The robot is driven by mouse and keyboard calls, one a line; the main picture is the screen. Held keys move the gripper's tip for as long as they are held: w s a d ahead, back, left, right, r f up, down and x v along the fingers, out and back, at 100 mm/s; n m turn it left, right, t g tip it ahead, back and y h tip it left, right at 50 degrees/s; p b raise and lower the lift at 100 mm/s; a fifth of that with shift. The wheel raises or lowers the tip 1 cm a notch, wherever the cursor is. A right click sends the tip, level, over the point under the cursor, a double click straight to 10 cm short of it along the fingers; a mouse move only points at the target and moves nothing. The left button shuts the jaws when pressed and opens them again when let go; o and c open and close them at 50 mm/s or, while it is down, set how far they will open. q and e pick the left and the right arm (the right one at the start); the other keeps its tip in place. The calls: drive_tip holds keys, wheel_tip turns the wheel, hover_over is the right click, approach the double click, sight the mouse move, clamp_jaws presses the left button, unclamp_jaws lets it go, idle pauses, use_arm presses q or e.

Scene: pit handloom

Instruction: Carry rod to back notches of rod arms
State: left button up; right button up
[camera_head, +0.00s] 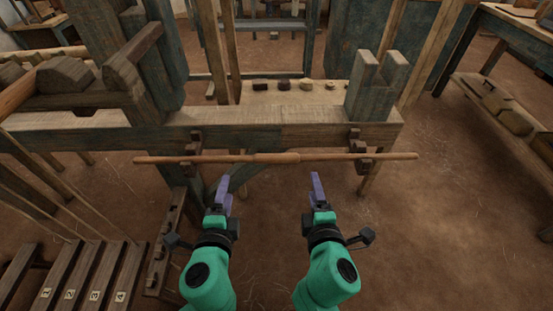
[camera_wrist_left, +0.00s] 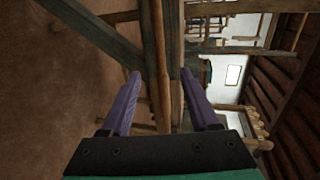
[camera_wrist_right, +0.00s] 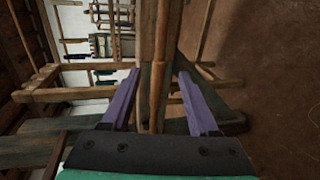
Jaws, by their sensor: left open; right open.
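The rod (camera_head: 275,158) is a long light-brown wooden bar, thicker in the middle, lying level across the two rod arms. The dark notched left rod arm (camera_head: 196,137) and right rod arm (camera_head: 354,136) stick out from the front of the loom beam. The rod appears to sit towards their near ends; the exact notches are too small to tell. My left gripper (camera_head: 223,190) and right gripper (camera_head: 317,188) are open and empty, apart from the rod on its near side. The rod runs between the fingers' lines of sight in the left wrist view (camera_wrist_left: 161,70) and right wrist view (camera_wrist_right: 161,75).
The loom beam (camera_head: 265,137) runs behind the rod, with a forked post (camera_head: 375,90) at its right end. Several small dark and pale pieces lie on a ledge behind. Numbered treadles (camera_head: 75,275) lie at lower left.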

sight(234, 161)
use_arm(q)
drive_tip(key=x, duration=1.4)
drive_tip(key=shift+w+f, duration=0.1)
drive_tip(key=shift+w, duration=0.1)
use_arm(e)
drive_tip(key=x, duration=1.4)
drive_tip(key=shift+w+f, duration=0.1)
drive_tip(key=shift+w, duration=0.05)
use_arm(q)
clamp_jaws()
use_arm(e)
clamp_jaws()
